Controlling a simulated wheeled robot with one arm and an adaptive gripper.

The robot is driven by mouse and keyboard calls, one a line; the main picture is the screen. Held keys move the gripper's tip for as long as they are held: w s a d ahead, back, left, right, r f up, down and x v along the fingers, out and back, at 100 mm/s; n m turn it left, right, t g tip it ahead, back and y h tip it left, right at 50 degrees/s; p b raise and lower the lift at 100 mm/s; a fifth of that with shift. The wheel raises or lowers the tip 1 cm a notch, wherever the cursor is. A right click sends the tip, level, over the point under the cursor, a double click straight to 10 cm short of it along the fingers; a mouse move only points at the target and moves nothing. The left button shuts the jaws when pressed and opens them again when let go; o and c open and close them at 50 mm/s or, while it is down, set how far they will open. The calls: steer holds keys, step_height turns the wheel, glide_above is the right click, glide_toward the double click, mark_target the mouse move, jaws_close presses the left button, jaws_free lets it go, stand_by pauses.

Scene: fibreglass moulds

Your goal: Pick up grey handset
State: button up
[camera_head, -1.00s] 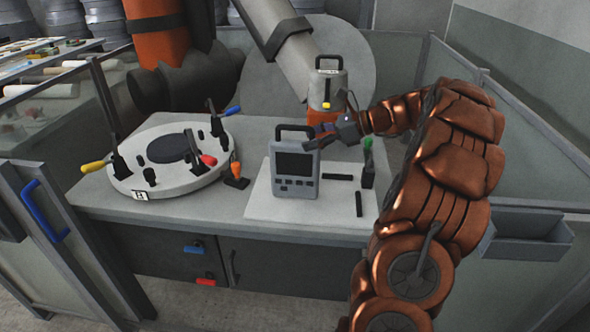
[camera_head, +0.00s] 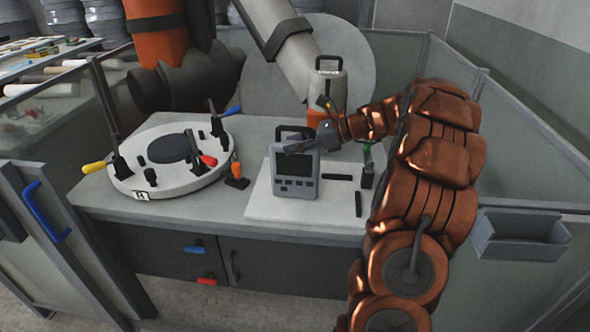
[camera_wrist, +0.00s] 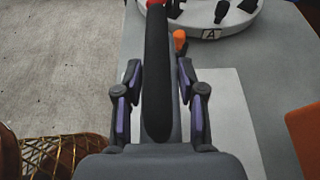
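The grey handset (camera_head: 294,187) stands upright on a white mat, with a dark screen, buttons and a black handle on top. My gripper (camera_head: 309,143) is at its upper right in the head view, partly covering the top. In the wrist view, the two purple-padded fingers of my gripper (camera_wrist: 160,100) are apart on either side of a long black bar, which appears to be the handset's handle (camera_wrist: 157,75). Narrow gaps show beside the bar, so I see no grip on it. Most of the handset's body is hidden in the wrist view.
The white mat (camera_head: 262,206) also carries small black bars (camera_head: 337,177). A green-handled clamp (camera_head: 367,165) stands at right. A round mould (camera_head: 135,180) with several toggle clamps is at left, an orange-handled clamp (camera_head: 236,172) between. Another grey handled device (camera_head: 328,88) is behind.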

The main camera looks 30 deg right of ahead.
jaws_close()
stand_by(0.5)
